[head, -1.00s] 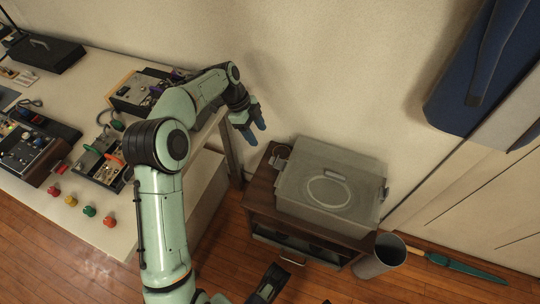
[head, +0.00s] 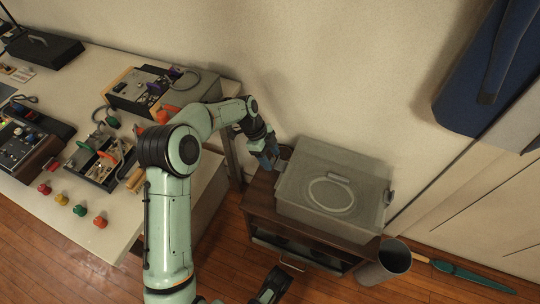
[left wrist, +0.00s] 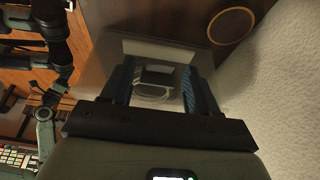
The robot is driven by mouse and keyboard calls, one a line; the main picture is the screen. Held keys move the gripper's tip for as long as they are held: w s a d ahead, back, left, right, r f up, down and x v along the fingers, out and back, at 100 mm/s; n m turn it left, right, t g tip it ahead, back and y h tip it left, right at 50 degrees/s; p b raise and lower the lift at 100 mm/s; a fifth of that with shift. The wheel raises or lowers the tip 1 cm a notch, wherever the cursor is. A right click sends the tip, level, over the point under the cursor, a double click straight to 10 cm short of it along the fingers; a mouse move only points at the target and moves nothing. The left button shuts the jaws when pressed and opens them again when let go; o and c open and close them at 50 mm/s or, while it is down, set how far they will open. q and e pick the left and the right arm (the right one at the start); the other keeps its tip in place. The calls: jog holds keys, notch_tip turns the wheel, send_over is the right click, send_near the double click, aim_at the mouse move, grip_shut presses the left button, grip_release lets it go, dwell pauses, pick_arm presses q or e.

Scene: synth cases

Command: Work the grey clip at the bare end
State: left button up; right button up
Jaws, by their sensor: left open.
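A grey lidded box (head: 310,165) with an oval ring on its lid stands on a small dark wooden cabinet. A grey clip (head: 389,198) sits on its right end. My left gripper (head: 267,159) is at the box's left end, near the wall. In the left wrist view its blue fingers (left wrist: 161,78) are spread apart. A dark grey clip (left wrist: 157,75) with a pale wire loop shows between them, and I cannot tell whether they touch it.
The cabinet (head: 262,212) has a drawer handle at its front. A grey bin (head: 385,262) stands on the floor to its right. The workbench (head: 125,185) at left holds switch boxes and coloured knobs. A blue hanging (head: 490,70) is on the wall at upper right.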

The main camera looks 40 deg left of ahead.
pick_arm(q)
jog(key=c, duration=0.8)
jog(key=shift+r, duration=0.1)
